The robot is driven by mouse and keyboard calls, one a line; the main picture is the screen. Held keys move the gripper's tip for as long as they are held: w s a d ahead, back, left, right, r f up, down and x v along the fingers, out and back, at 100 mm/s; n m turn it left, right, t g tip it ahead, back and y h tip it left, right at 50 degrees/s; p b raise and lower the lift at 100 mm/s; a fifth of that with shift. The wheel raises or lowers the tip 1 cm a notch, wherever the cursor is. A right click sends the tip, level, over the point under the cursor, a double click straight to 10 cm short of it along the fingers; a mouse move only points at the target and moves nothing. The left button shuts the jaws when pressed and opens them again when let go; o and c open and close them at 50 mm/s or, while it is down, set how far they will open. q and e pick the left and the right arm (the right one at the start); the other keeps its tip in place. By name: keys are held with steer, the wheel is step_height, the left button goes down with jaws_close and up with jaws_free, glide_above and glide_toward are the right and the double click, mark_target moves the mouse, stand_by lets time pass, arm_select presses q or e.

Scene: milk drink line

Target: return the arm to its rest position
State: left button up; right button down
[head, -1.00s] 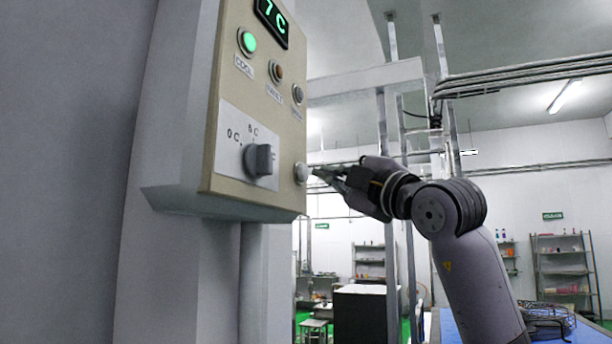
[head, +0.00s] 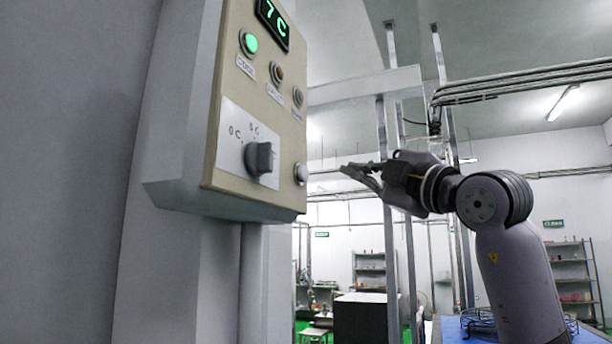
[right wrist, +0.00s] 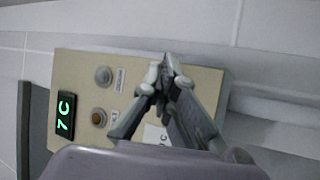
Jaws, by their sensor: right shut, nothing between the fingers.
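My right gripper (head: 352,170) is in the head view, to the right of the control panel and apart from it. Its fingers are shut and hold nothing. In the right wrist view the closed fingertips (right wrist: 166,66) appear in front of the panel's face. The control panel (head: 232,92) is a beige box with a dark dial (head: 261,158), a silver button (head: 301,173), a lit green lamp (head: 248,42) and a display (head: 272,22) reading 7 C. The display also shows in the right wrist view (right wrist: 65,114). My left gripper is not in view.
The panel hangs on a grey column (head: 170,130) that fills the left side. A blue surface with a wire basket (head: 480,322) lies below my right arm. A dark-sided box (head: 361,318) and shelves (head: 570,275) stand farther back. Air around the gripper is free.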

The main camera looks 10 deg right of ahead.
stand_by(0.6)
